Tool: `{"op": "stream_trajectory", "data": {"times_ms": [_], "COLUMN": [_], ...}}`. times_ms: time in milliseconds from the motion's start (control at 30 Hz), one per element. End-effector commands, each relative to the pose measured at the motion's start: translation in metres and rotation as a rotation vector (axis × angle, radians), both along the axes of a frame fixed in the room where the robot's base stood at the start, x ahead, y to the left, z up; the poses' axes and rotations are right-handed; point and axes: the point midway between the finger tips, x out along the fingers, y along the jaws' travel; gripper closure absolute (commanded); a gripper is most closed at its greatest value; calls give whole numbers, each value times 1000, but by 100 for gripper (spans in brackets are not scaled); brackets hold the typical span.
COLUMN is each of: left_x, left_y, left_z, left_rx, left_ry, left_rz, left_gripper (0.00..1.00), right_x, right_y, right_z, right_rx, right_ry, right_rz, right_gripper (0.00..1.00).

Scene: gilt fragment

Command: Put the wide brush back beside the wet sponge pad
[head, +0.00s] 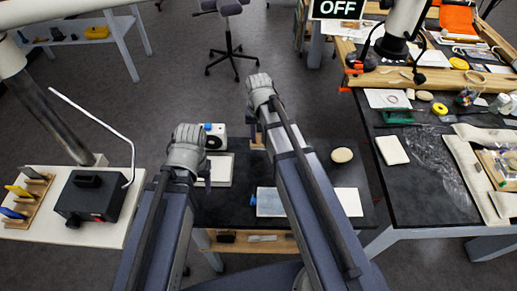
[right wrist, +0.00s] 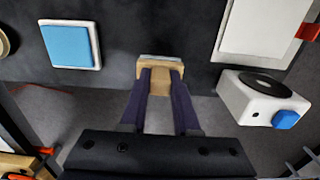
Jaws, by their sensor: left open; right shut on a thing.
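The wide brush (right wrist: 161,68), a pale wooden block with a grey-white far edge, is between the fingers of my right gripper (right wrist: 160,84), which is shut on it. In the head view a bit of the brush (head: 258,146) shows beside my right arm. The wet sponge pad (right wrist: 69,46), a blue square in a white tray, lies left of the brush in the right wrist view, with dark table between them. My right arm hides the pad in the head view. My left gripper (head: 206,178) is open over the table's left part; its fingers are mostly hidden.
A white device (right wrist: 262,98) with a black round top and blue knob stands at the table edge, right of the brush in the right wrist view. A white tray (right wrist: 268,30) lies behind it. An oval pale thing (head: 342,155) lies on the dark table (head: 362,180).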

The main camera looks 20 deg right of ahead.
Motion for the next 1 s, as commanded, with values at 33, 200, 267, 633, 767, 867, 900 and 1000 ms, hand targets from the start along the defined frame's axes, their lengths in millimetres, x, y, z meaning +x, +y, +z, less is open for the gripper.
{"op": "stream_trajectory", "data": {"times_ms": [33, 200, 267, 633, 767, 867, 900, 1000], "left_x": [0, 0, 0, 0, 0, 0, 0, 0], "left_y": [0, 0, 0, 0, 0, 0, 0, 0], "left_z": [-2, -5, -11, -38, -37, -39, -40, -41], "left_rx": [0, 0, 0, 0, 0, 0, 0, 0], "left_ry": [0, 0, 0, 0, 0, 0, 0, 0], "left_rz": [0, 0, 0, 0, 0, 0, 0, 0], "left_gripper": [41, 41, 41, 41, 41, 41, 41, 41], "right_x": [0, 0, 0, 0, 0, 0, 0, 0], "right_y": [0, 0, 0, 0, 0, 0, 0, 0], "right_z": [-2, -5, -11, -38, -37, -39, -40, -41], "right_rx": [0, 0, 0, 0, 0, 0, 0, 0], "right_ry": [0, 0, 0, 0, 0, 0, 0, 0], "right_rz": [0, 0, 0, 0, 0, 0, 0, 0], "right_gripper": [100, 100, 100, 100, 100, 100, 100, 66]}}
